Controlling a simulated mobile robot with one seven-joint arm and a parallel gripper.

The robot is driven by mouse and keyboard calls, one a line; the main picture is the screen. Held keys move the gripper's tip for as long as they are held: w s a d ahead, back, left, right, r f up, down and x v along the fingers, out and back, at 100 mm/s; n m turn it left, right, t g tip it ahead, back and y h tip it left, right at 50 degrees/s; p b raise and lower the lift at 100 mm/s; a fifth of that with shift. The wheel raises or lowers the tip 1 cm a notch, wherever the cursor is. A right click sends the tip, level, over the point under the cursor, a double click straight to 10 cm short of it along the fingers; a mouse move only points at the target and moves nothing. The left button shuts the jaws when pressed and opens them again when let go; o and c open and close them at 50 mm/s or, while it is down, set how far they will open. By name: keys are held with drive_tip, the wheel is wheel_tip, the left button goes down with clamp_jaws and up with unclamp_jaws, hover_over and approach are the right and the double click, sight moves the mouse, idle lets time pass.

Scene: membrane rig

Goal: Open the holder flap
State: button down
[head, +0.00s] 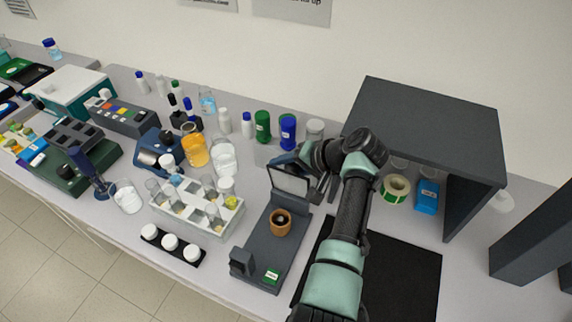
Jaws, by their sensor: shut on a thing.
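The membrane rig (263,250) is a dark grey base on the bench, with an orange-brown round holder (280,222) on its top. The holder flap (290,180), a pale panel in a dark frame, stands raised and tilted at the rig's far end. My gripper (300,164) is at the upper edge of the flap and shut on it. My wrist hides part of the contact and the flap's right side. A green label (271,275) lies on the rig's near end.
A black mat (400,275) lies at the right.

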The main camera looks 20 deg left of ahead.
drive_tip(key=shift+c, duration=2.1)
unclamp_jaws()
drive_tip(key=b+v, duration=0.1)
drive_tip(key=v, duration=1.2)
drive_tip(key=shift+b, duration=0.4)
